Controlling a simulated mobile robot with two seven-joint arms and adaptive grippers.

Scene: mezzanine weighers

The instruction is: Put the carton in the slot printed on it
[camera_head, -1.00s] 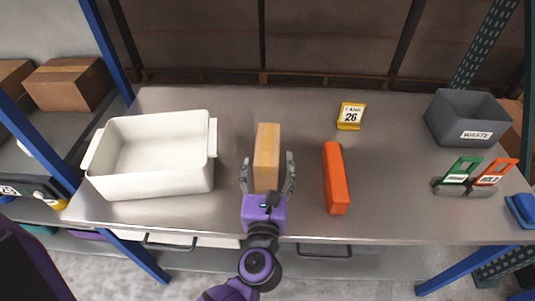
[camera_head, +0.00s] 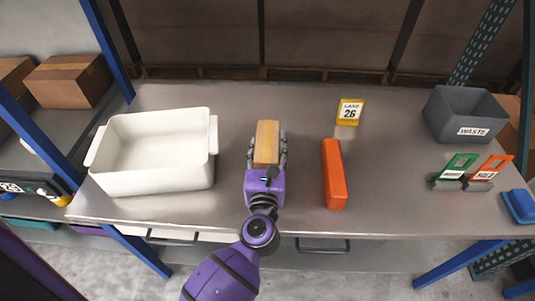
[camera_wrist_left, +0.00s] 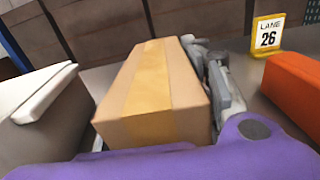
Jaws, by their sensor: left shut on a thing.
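I see no print on the faces in view. A yellow sign (camera_head: 350,111) reading "LANE 26" stands at the back of the bench. It also shows in the left wrist view (camera_wrist_left: 268,36). My right gripper is not in view.
A white tub (camera_head: 150,184) stands left of the carton, and an orange block (camera_head: 334,174) lies to its right. A grey "WASTE" bin (camera_head: 465,115), green (camera_head: 458,167) and orange-red (camera_head: 492,170) tags and a blue item (camera_head: 519,207) are at the right. The bench behind the carton is clear.

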